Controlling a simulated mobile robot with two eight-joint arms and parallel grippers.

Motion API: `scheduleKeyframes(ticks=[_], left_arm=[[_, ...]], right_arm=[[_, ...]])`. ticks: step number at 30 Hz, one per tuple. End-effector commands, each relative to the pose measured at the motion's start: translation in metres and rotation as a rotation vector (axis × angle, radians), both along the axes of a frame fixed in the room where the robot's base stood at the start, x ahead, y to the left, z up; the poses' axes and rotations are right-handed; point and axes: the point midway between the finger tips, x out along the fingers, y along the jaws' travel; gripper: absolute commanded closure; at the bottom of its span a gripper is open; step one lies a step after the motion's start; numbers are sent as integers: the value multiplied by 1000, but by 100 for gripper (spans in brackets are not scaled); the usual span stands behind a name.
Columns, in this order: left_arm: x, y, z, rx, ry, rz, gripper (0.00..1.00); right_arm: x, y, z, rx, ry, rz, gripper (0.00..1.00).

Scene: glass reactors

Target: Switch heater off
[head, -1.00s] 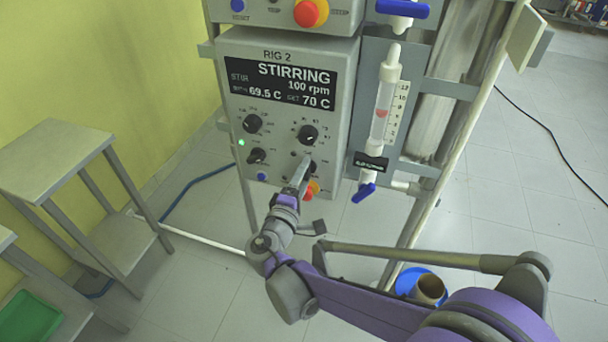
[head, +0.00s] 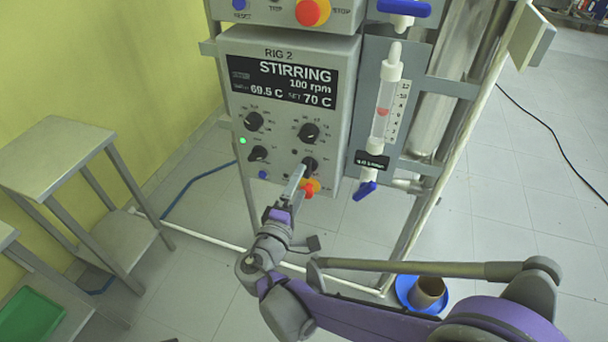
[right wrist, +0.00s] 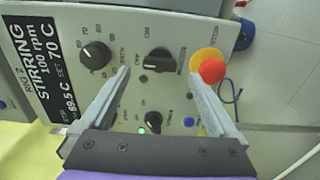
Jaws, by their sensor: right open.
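The RIG 2 control box (head: 233,52) faces me, its display reading STIRRING, 100 rpm, 69.5 C, set 70 C. Its lower right black switch knob (head: 310,163) is just past the fingertips of my right gripper (head: 300,170). In the right wrist view this knob (right wrist: 158,60) lies between the two open fingers (right wrist: 159,76), with a gap on each side. Its bar lies sideways in that view; its small labels are hard to read. A lower left switch knob (head: 257,153) is beside a lit green lamp (head: 242,141). My left gripper is out of view.
A red stop button (head: 308,187) on a yellow base is just below the switch knob, close to one finger. Dials sit above, left (head: 253,121) and right (head: 308,133). A steel side table (head: 50,155) stands left.

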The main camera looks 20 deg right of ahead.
Motion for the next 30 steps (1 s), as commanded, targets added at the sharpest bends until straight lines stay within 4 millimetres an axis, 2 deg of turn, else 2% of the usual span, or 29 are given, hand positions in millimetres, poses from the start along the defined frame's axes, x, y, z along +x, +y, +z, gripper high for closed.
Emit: scheduleKeyframes(ticks=[6, 10, 30], left_arm=[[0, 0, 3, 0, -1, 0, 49], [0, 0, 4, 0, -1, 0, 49], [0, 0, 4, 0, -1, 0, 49]], right_arm=[[-35, 25, 0, 0, 0, 3, 5], [-47, 32, 0, 1, 1, 2, 5], [-53, 31, -2, 9, 10, -6, 5]])
